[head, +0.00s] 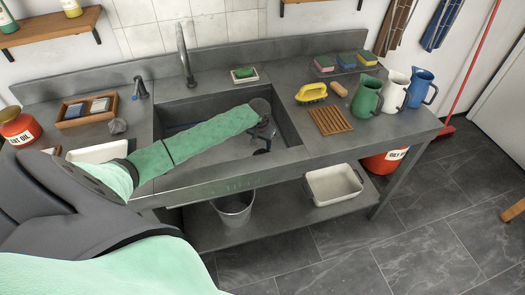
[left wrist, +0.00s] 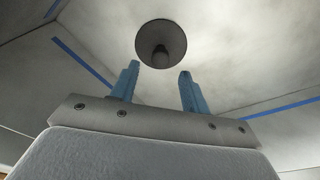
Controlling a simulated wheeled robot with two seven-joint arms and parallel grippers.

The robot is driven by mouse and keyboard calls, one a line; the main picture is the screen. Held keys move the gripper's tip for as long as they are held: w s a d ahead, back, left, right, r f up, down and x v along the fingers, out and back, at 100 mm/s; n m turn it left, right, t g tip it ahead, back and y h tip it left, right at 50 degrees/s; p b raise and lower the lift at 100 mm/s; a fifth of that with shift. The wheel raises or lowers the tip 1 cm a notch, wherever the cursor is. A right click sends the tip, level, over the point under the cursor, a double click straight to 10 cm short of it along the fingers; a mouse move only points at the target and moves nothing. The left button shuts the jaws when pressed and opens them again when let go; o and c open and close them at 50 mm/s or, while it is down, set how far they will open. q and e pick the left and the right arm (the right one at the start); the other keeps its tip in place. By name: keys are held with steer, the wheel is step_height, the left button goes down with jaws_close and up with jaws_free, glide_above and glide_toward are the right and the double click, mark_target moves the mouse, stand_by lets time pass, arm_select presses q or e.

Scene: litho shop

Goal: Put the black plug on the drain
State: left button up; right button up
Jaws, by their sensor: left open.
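My left arm reaches across the steel sink (head: 285,122), and my left gripper (head: 264,142) is low inside the basin. In the head view my arm and gripper hide that part of the basin. I cannot make out the black plug separately from the dark gripper parts there. My right gripper is not in view.
A tap (head: 184,55) stands behind the sink. A wooden rack (head: 330,121), yellow brush (head: 312,92) and several jugs, including a green one (head: 367,97), are on the right counter. A wooden tray (head: 75,122) is on the left. A bucket (head: 234,208) and white basin (head: 333,184) are below.

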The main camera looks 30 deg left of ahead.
arm_select(q)
steer(key=shift+s+r+b, duration=0.2)
steer(key=shift+r+b, duration=0.1)
steer(key=shift+r, duration=1.2)
steer(key=shift+s+r+b, duration=0.15)
steer(key=shift+r+b, duration=0.1)
steer(key=shift+r, duration=1.2)
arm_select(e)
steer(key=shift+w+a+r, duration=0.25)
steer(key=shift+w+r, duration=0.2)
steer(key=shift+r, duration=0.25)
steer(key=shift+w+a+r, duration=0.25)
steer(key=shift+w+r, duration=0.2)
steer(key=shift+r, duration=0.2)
